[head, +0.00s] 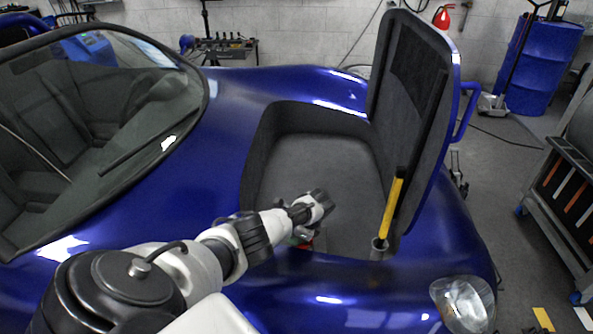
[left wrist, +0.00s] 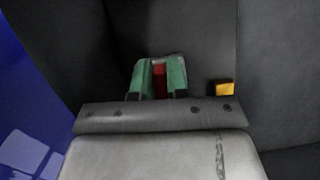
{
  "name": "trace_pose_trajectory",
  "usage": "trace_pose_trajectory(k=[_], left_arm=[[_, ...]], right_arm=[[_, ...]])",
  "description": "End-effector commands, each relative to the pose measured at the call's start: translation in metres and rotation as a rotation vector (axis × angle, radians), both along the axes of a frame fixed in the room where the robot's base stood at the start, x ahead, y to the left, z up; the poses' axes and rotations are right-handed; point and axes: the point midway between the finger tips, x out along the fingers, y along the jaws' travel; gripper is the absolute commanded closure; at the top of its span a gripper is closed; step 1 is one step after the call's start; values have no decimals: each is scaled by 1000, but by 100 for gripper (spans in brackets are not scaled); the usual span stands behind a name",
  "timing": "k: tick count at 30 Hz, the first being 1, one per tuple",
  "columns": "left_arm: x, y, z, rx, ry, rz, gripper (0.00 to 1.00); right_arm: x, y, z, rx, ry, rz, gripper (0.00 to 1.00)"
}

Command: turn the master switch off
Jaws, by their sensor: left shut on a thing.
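My left arm reaches from the lower left into the dark lined compartment at the front of the blue car. My left gripper (head: 304,238) is low by the compartment's near wall, its fingertips mostly hidden behind the wrist in the head view. In the left wrist view, the green-padded fingers (left wrist: 159,80) are shut on a red piece (left wrist: 160,82), which looks like the master switch's handle. Its base and turn position are hidden. My right gripper is in neither view.
The compartment (head: 325,170) has its lid (head: 412,110) raised on the right. A yellow-handled tool (head: 392,208) stands upright at its right near corner. A small yellow piece (left wrist: 221,87) is right of the fingers. The windshield (head: 90,115) is at left.

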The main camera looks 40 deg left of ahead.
Motion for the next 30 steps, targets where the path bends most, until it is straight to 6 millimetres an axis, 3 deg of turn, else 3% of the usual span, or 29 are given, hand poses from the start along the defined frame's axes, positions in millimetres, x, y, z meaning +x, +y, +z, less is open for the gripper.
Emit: trace_pose_trajectory(k=[10, 25, 26, 30], left_arm=[[-3, -7, -5, -11, 5, 110, 100], [-3, -8, -4, -11, 4, 124, 100], [-3, -8, -4, -12, 3, 124, 81], [-2, -7, -4, -11, 1, 123, 60]], right_arm=[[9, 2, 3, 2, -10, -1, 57], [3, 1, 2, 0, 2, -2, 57], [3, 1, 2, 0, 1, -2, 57], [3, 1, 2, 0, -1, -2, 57]])
